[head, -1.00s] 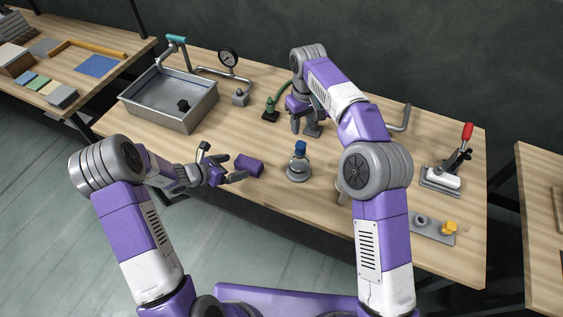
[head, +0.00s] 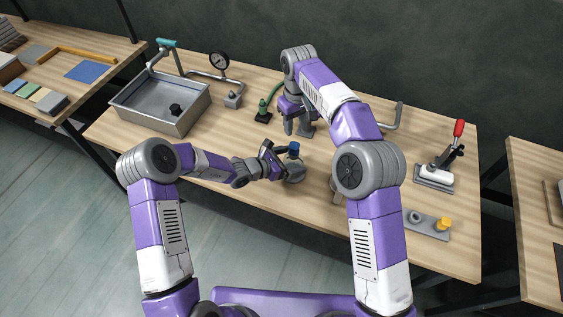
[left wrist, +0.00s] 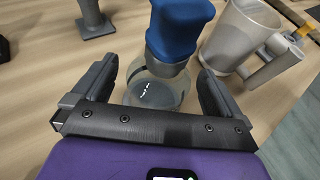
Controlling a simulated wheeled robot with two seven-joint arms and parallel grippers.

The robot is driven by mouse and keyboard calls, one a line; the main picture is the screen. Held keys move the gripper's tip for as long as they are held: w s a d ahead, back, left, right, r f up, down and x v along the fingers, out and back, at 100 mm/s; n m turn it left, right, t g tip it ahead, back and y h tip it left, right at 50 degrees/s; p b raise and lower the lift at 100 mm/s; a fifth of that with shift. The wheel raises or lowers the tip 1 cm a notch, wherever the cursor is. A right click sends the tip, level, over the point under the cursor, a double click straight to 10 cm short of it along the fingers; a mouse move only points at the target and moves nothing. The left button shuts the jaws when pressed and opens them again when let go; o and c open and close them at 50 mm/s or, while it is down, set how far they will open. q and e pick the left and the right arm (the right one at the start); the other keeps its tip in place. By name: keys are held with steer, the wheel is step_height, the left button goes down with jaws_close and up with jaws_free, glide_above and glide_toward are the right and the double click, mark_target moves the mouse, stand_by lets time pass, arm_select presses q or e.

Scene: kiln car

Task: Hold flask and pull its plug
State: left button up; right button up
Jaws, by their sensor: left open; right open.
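The clear glass flask (left wrist: 155,88) stands upright on the table with its blue plug (left wrist: 180,25) in its neck. In the head view the flask (head: 296,174) is partly covered by my left gripper, and the plug (head: 294,149) shows above it. My left gripper (head: 284,166) is open and low beside the flask. In the left wrist view its two fingers (left wrist: 157,72) lie either side of the flask body, with gaps visible. My right gripper (head: 297,121) is open, pointing down behind the flask and apart from the plug.
A grey post with a wide foot (head: 306,131) stands by my right gripper. A grey jug (left wrist: 238,42) stands close right of the flask in the wrist view. A metal basin (head: 195,120) is at left, a red-handled clamp (head: 435,174) at right. The front table strip is clear.

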arm_select(q)
steer(key=shift+w+d+f, duration=0.3)
steer(key=shift+w+d, duration=0.05)
steer(key=shift+d, duration=0.15)
steer(key=c, duration=1.1)
steer(key=shift+c, duration=0.2)
arm_select(e)
steer(key=shift+o, duration=0.3)
